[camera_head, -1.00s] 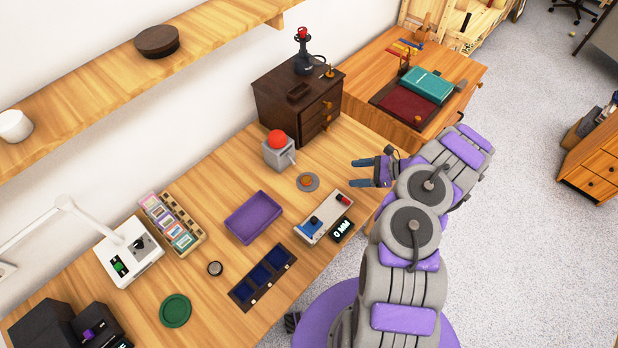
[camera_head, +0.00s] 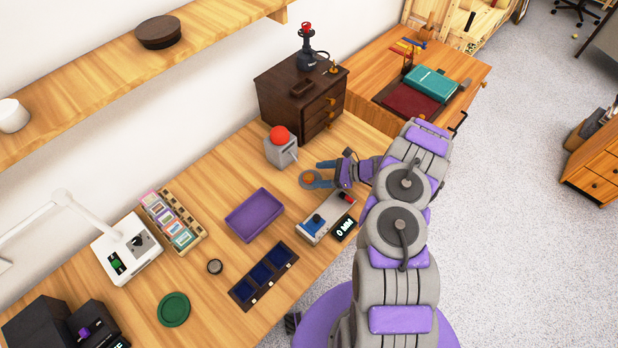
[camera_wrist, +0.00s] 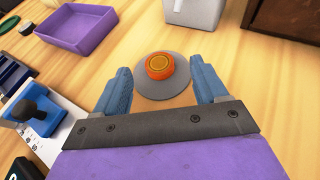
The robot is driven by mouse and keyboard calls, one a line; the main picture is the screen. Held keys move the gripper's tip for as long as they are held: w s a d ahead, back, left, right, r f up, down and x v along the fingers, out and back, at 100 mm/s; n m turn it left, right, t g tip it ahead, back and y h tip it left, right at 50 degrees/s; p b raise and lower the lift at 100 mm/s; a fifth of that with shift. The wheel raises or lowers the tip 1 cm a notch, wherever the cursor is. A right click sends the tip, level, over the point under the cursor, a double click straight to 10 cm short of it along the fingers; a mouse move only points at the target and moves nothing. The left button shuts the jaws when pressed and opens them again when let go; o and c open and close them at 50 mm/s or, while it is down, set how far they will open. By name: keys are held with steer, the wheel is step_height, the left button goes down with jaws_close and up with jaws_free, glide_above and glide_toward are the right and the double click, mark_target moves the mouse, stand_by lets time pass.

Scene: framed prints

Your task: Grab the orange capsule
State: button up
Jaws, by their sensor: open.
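The orange capsule (camera_wrist: 159,66) is a small round disc with a ringed top. It sits on a flat grey round plate (camera_wrist: 170,87) on the wooden table. In the head view the capsule (camera_head: 308,179) lies just left of my gripper (camera_head: 322,173). In the wrist view my gripper (camera_wrist: 162,92) is open, with one blue finger on each side of the plate's near part. The capsule is between the lines of the fingers, slightly beyond the tips. Nothing is held.
A grey box with a red dome (camera_head: 281,150) stands behind the capsule. A measuring device with a display (camera_head: 327,218) is close in front. A purple tray (camera_head: 254,216) lies to the left. A dark drawer cabinet (camera_head: 303,95) stands at the back.

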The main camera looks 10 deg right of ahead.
mark_target(311, 175)
steer(key=x, duration=0.3)
steer(key=shift+a+f, duration=0.2)
steer(key=shift+a, duration=0.05)
steer(key=shift+d, duration=0.1)
steer(key=c, duration=1.2)
steer(key=shift+r, duration=0.1)
